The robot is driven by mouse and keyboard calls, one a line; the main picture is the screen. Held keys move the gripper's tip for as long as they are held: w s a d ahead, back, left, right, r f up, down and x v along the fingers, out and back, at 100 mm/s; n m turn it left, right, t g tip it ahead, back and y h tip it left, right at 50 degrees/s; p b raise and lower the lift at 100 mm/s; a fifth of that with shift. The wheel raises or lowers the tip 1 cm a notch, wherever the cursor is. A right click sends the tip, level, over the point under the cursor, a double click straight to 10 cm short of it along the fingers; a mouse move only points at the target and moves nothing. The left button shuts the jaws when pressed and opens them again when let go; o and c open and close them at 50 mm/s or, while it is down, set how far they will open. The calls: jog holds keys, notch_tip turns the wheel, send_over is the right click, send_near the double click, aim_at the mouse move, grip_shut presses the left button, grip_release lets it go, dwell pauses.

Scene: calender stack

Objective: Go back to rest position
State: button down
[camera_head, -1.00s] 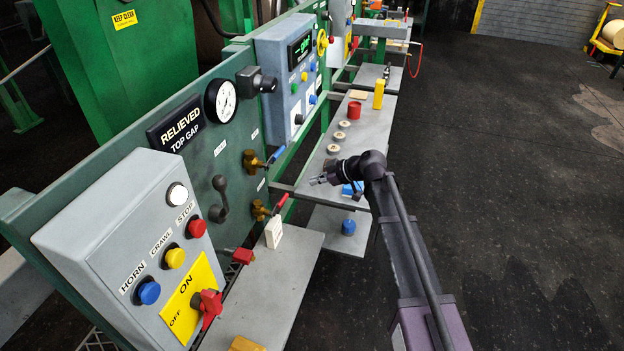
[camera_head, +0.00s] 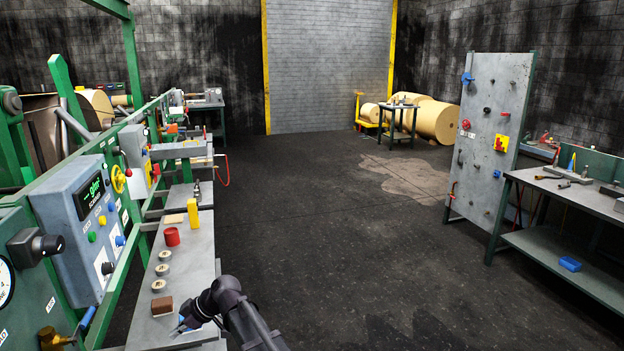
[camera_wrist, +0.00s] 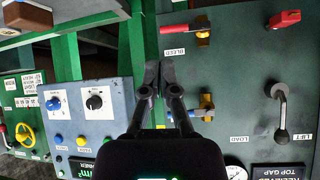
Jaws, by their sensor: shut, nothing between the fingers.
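My gripper (camera_wrist: 155,78) is shut and empty. In the wrist view its fingers point up the picture, over the edge between the grey-green valve panel (camera_wrist: 232,85) and the open green frame. A blue-handled valve (camera_wrist: 205,107) and a yellow-bodied valve (camera_wrist: 202,32) show just right of the fingers; I cannot tell the gap to them. In the head view my gripper (camera_head: 180,326) is small at the bottom, over the near end of the grey shelf (camera_head: 203,255). My folded arm hides part of that shelf.
The shelf carries a red can (camera_head: 171,237), a yellow block (camera_head: 193,214), a brown block (camera_head: 162,307) and several round discs. A blue-grey control box (camera_head: 80,225) stands at left. A tool panel (camera_head: 490,140) and workbench (camera_head: 570,200) stand at right. The middle floor (camera_head: 330,230) is clear.

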jog(key=d+f+m+t+h, duration=0.15)
jog(key=d+m, duration=0.25)
jog(key=d, duration=0.9)
jog(key=s+d+f+m+h, duration=0.1)
jog(key=d+f+m+h, duration=0.3)
jog(key=d, duration=0.9)
jog(key=d+r+m+t+h, duration=0.1)
jog(key=d+m, duration=0.4)
jog(key=d, duration=0.8)
jog(key=s+d+m+h+p, duration=0.1)
jog(key=s+d+m+h, duration=0.2)
jog(key=d, duration=1)
jog(key=s+f+m, duration=0.1)
jog(key=s+m, duration=0.2)
jog(key=shift+d+g, duration=0.35)
jog(key=shift+d, duration=0.05)
jog(key=shift+a, duration=0.15)
